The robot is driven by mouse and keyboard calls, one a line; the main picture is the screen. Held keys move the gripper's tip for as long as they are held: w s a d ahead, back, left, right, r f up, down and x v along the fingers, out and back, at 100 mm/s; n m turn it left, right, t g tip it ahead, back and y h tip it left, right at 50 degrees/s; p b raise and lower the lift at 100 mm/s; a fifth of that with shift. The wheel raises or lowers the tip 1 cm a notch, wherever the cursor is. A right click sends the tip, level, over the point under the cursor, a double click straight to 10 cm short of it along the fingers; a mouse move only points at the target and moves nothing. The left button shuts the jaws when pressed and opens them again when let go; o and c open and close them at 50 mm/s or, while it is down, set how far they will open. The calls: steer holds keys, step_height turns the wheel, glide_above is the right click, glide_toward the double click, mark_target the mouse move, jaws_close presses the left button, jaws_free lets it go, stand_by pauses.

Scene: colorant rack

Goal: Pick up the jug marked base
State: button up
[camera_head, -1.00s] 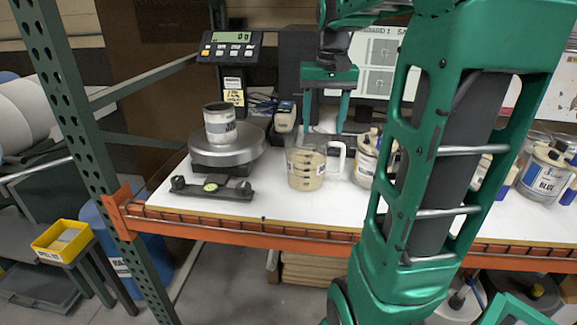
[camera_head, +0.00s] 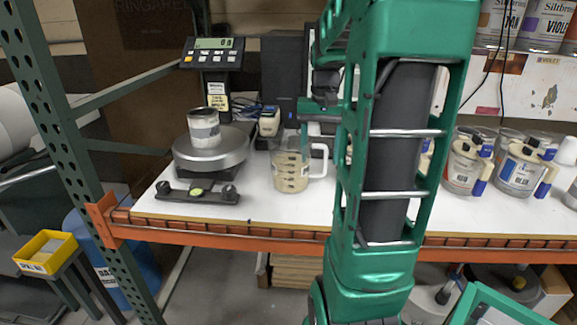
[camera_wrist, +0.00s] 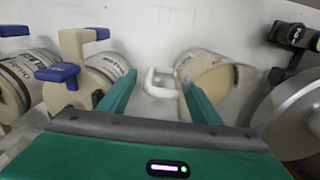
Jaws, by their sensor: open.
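A clear jug (camera_head: 291,172) with a pale tan filling and a white handle (camera_head: 319,158) on its right stands upright on the white shelf in the head view. Dark marks show on its side, too small to read. In the wrist view the jug (camera_wrist: 212,80) is right of centre, its handle (camera_wrist: 160,84) pointing left. My gripper (camera_wrist: 159,84) is open, with one finger on each side of the handle as seen there; contact cannot be told. In the head view one finger (camera_head: 304,137) shows just behind or above the jug's rim; my arm hides the rest.
A scale (camera_head: 211,152) bearing a white can (camera_head: 204,128) stands left of the jug, with a dark levelling bar (camera_head: 197,193) in front. Colorant canisters (camera_head: 521,168) stand to the right; nearer ones (camera_wrist: 102,72) sit left of my gripper. The orange shelf beam (camera_head: 270,238) edges the front.

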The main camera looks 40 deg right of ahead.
steer(key=shift+f, duration=2)
steer(key=shift+c, duration=0.6)
jaws_close()
steer(key=shift+r, duration=0.1)
steer(key=shift+d+r, duration=0.1)
